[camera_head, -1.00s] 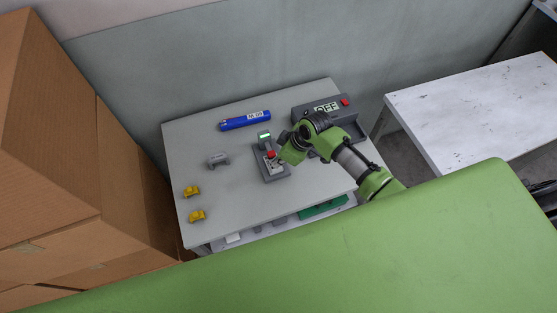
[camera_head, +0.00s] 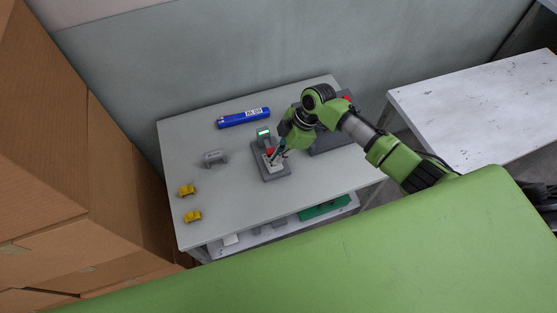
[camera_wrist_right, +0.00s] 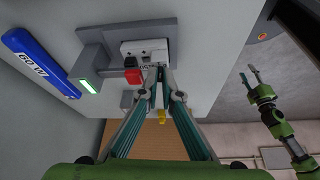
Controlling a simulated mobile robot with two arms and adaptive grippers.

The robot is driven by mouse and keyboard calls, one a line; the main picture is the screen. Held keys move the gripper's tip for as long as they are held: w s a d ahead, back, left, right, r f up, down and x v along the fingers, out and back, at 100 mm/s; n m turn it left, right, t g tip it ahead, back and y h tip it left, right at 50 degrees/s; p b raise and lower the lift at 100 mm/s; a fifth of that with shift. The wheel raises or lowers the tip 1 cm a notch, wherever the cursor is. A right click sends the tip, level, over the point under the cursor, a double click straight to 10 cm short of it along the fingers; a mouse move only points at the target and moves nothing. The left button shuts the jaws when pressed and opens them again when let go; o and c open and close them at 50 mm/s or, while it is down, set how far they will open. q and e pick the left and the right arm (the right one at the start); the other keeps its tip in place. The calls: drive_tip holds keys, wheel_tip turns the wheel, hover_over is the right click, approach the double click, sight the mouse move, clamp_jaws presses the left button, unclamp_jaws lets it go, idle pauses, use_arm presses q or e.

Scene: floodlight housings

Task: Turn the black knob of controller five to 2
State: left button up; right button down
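A grey controller (camera_head: 283,177) with a white housing, a red block and a lit green display stands on the table. The wrist view shows its red block (camera_wrist_right: 132,77), white housing (camera_wrist_right: 147,47) and display (camera_wrist_right: 88,86). My right gripper (camera_head: 276,158) points down at the white part, beside the red block. In the wrist view, the right gripper's fingertips (camera_wrist_right: 160,70) are close together at the housing.
A blue tube (camera_head: 243,118) lies behind the controller; a grey bracket-like part (camera_head: 215,158) and two yellow parts (camera_head: 187,190) are left. A dark box (camera_head: 335,141) stands behind my right arm. Cardboard boxes (camera_head: 60,150) border the left. A second table (camera_head: 480,110) is right.

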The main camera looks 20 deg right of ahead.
drive_tip(key=n+g+b, duration=0.1)
drive_tip(key=n+b, duration=0.4)
drive_tip(key=n+g+b, duration=0.1)
drive_tip(key=n+b, duration=0.1)
drive_tip(key=shift+w+a+f+g+h, duration=0.1)
drive_tip(key=shift+w+f+g+h, duration=0.2)
drive_tip(key=shift+w+h, duration=0.1)
drive_tip(key=shift+a+r+n+g+h+b, duration=0.1)
drive_tip(key=shift+n+g+b, duration=0.15)
drive_tip(key=shift+n+b, duration=0.35)
drive_tip(key=shift+d+r+n+g+h+b, duration=0.1)
drive_tip(key=shift+n+g+b, duration=0.1)
drive_tip(key=shift+n+b, duration=0.45)
drive_tip(key=shift+a+r+n+g+h+b, duration=0.1)
drive_tip(key=shift+n+g+b, duration=0.15)
drive_tip(key=shift+n+b, duration=0.35)
drive_tip(key=shift+n, duration=0.25)
drive_tip(key=c, duration=2.5)
unclamp_jaws()
